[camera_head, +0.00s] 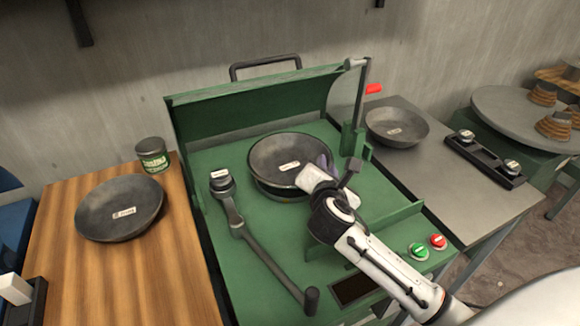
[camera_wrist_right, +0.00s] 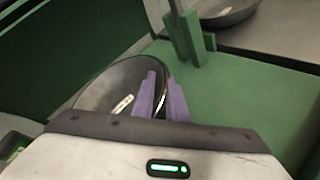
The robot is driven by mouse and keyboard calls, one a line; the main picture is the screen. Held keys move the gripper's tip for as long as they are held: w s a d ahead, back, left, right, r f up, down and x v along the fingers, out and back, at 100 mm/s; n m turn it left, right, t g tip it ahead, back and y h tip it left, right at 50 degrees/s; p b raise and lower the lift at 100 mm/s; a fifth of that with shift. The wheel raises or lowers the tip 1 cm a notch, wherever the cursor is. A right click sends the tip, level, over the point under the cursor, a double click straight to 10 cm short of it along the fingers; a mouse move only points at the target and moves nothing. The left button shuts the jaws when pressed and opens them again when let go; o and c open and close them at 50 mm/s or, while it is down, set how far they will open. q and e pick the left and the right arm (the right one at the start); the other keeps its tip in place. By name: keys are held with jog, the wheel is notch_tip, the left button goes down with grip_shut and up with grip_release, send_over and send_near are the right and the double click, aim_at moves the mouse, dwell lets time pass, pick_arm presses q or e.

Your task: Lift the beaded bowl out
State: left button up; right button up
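A dark grey bowl (camera_head: 275,152) with a white label sits in the middle of the green machine (camera_head: 225,160), over a dark round seat that shows below its rim. It also shows in the right wrist view (camera_wrist_right: 100,92). My right gripper (camera_head: 325,163) reaches in from the lower right to the bowl's right rim. Its purple fingers (camera_wrist_right: 160,95) are close together, one on each side of the rim, and look shut on it. The fingertips' contact and the bowl's far underside are hidden.
Another bowl (camera_head: 118,208) and a green tin (camera_head: 151,155) stand on the wooden table (camera_head: 62,275). A third bowl (camera_head: 397,127) is on the grey table (camera_head: 480,200). A crank post (camera_head: 356,115) stands right of the bowl, a lever arm (camera_head: 262,245) in front-left, and a raised green panel (camera_head: 250,108) behind.

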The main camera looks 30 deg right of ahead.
grip_shut()
